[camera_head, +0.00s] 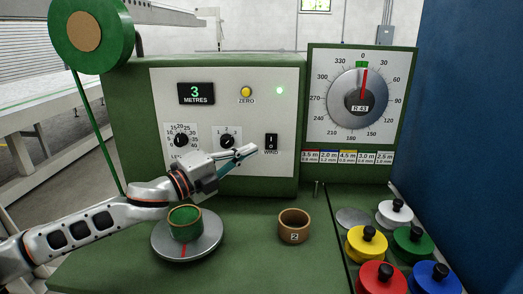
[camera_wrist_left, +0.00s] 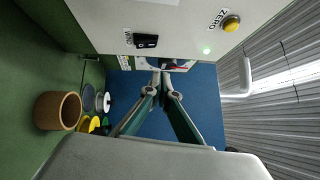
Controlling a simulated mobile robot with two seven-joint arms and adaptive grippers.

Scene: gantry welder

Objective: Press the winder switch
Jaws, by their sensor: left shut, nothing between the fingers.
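The winder switch (camera_head: 271,142) is a small black rocker marked WIND on the white panel of the green machine. It also shows in the left wrist view (camera_wrist_left: 146,41), up and to the left of the fingertips. My left gripper (camera_head: 250,151) is shut and empty, just left of the switch and in front of the panel. In the left wrist view its fingertips (camera_wrist_left: 161,76) come together, apart from the switch in the picture. I cannot tell the exact gap to the panel. My right gripper is not in view.
The panel has a display reading 3 METRES (camera_head: 196,93), a yellow ZERO button (camera_head: 246,91) and two knobs. Coloured lidded pots (camera_head: 367,244) stand at right.

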